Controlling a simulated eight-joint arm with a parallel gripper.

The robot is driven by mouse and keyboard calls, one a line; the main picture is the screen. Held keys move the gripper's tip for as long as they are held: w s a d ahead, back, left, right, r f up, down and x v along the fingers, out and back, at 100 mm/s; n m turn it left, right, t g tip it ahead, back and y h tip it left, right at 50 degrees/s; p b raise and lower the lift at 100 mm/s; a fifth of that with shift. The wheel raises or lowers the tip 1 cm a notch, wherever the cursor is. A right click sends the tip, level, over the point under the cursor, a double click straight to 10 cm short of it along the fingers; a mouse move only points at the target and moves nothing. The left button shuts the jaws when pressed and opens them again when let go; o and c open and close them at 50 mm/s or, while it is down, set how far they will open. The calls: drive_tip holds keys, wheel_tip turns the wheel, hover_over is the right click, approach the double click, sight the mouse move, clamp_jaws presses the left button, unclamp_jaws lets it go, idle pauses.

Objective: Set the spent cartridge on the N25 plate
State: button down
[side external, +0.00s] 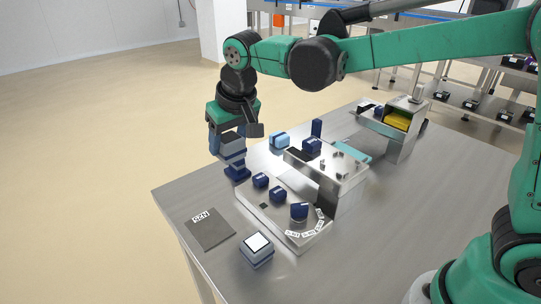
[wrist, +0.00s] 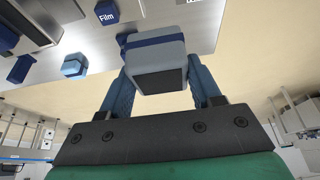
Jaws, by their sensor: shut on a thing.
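My gripper (side external: 228,146) is shut on a grey-blue cartridge with a dark blue band (side external: 233,152), apparently the spent one. In the wrist view the cartridge (wrist: 156,66) sits between the two blue fingers, its dark face toward the camera. It is held over the far left end of the control panel, just above a dark blue piece (side external: 238,173); I cannot tell whether they touch. The N25 plate (side external: 210,235) is a flat dark grey square with a white label at the table's front left. It is bare, and the gripper is above and behind it.
The steel control panel (side external: 290,228) has several blue knobs, one marked Film (wrist: 106,13). A raised steel unit (side external: 335,180) stands behind it. A light blue block (side external: 279,140) is farther back.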

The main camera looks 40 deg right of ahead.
drive_tip(key=shift+s+a+f, duration=0.2)
drive_tip(key=shift+a+f, duration=0.95)
drive_tip(key=shift+f, duration=1)
drive_tip(key=shift+s+a+f, duration=0.25)
drive_tip(key=shift+a+f, duration=0.85)
drive_tip(key=shift+f, duration=1.1)
drive_tip(key=shift+s+a+f, duration=0.2)
drive_tip(key=shift+a+f, duration=0.95)
drive_tip(key=shift+f, duration=1)
drive_tip(key=shift+f, duration=0.2)
drive_tip(key=shift+c, duration=0.5)
unclamp_jaws()
drive_tip(key=shift+r, duration=0.15)
wheel_tip(320, 180, up, 8)
